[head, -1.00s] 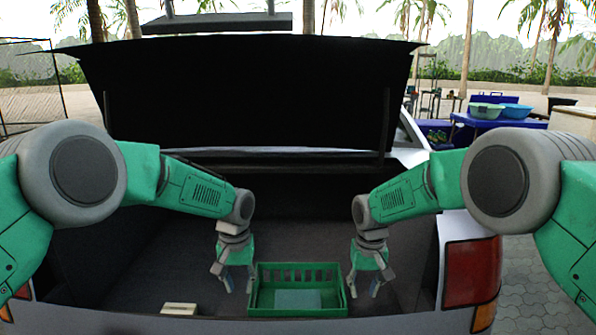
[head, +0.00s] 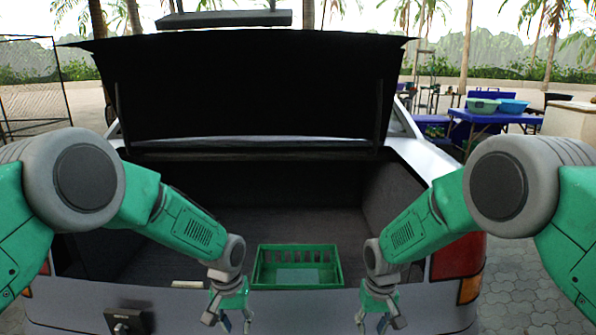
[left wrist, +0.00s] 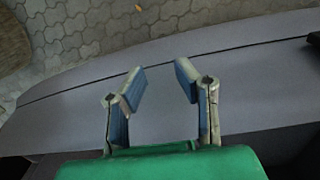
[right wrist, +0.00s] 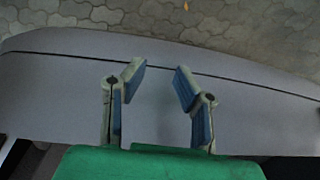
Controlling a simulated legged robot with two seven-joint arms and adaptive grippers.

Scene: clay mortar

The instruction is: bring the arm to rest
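My left gripper (head: 230,318) hangs in front of the car's rear edge, left of the green crate. In the left wrist view (left wrist: 160,88) its blue-padded fingers stand apart with nothing between them. My right gripper (head: 378,318) hangs at the same height, right of the crate. In the right wrist view (right wrist: 160,90) its fingers are also apart and empty. Both wrist views show the grey bumper (left wrist: 230,90) and paving below the fingers. Neither gripper touches anything that I can see.
The green crate (head: 262,252) stands in the open trunk, with a pale flat item (head: 297,277) inside. A small pale block (head: 187,284) lies left of it, partly hidden by the trunk edge. The raised lid (head: 250,90) is above. A blue table (head: 490,118) with basins stands back right.

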